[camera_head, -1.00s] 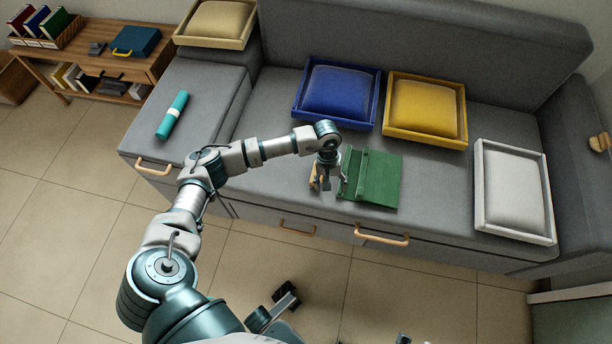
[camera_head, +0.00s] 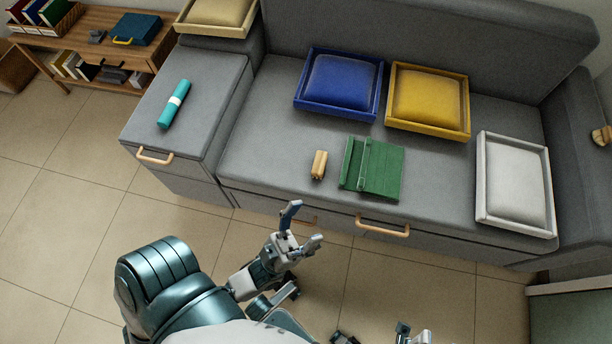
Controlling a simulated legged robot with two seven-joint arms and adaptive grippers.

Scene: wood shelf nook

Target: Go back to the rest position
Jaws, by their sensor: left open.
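My left gripper (camera_head: 304,224) is open and empty. It hangs in front of the grey sofa's drawer fronts, low in the head view, with its two fingers spread apart and pointing up and right. My left arm is folded back near my body at the bottom left. A small light wooden piece (camera_head: 319,165) stands on the sofa seat beside a green folder-like item (camera_head: 372,169), apart from my gripper. I cannot make out my right gripper; only small unclear parts show at the bottom edge.
The grey sofa (camera_head: 265,150) holds a blue tray (camera_head: 300,98), a yellow tray (camera_head: 463,105) and a white tray (camera_head: 484,195), each with a cushion. A teal roll (camera_head: 173,104) lies at left. Wooden handles (camera_head: 382,226) stick out from the drawer fronts. Tiled floor (camera_head: 70,215) is clear at left.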

